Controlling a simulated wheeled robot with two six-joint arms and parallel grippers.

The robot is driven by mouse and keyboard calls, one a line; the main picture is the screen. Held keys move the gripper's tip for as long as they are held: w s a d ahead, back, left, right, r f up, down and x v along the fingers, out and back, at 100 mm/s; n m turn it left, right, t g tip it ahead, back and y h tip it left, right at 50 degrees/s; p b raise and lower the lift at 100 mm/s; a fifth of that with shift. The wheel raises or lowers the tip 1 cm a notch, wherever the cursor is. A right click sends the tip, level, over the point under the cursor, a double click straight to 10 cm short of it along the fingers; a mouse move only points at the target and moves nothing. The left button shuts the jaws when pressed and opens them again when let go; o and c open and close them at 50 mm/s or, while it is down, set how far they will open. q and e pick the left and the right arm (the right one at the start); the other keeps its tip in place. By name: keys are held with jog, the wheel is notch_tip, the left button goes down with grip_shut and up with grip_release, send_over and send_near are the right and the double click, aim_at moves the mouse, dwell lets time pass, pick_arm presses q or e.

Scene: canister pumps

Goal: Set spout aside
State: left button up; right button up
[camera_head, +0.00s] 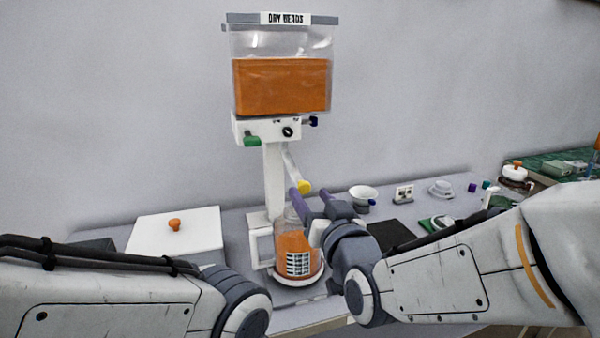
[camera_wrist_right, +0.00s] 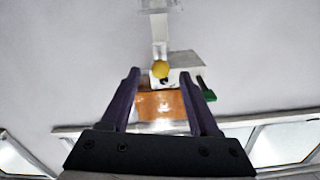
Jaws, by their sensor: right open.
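The spout (camera_head: 294,172) is a slanted white tube with a yellow end, hanging from the white pump housing (camera_head: 262,130). My right gripper (camera_head: 311,199) is open, its purple fingers just below the yellow end and near the top of a jar of orange beads (camera_head: 291,244). In the right wrist view, which appears upside down, the yellow end (camera_wrist_right: 160,69) shows between the open fingertips (camera_wrist_right: 161,79). I cannot tell how far apart they are in depth. The hand and arm partly cover the jar. My left forearm shows, but its gripper does not.
A hopper of orange material (camera_head: 282,85) tops the stand (camera_head: 273,180), with a green knob (camera_head: 251,140) on the housing. A white board with an orange knob (camera_head: 176,240) lies left. A white bowl (camera_head: 363,193), dark mat (camera_head: 392,236) and small items stand right.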

aim_at(300, 181)
jog(key=p, duration=0.1)
jog(key=w+p, duration=0.2)
jog(key=shift+a+r+p, duration=0.3)
jog(key=shift+p, duration=0.05)
jog(key=x, duration=0.3)
jog(key=shift+w+a+f, duration=0.1)
jog(key=shift+w+f, duration=0.15)
jog(key=shift+f, duration=0.05)
jog(key=shift+x, duration=0.85)
pick_arm(q)
notch_tip(300, 181, up, 5)
jog(key=shift+r, duration=0.2)
pick_arm(e)
grip_shut()
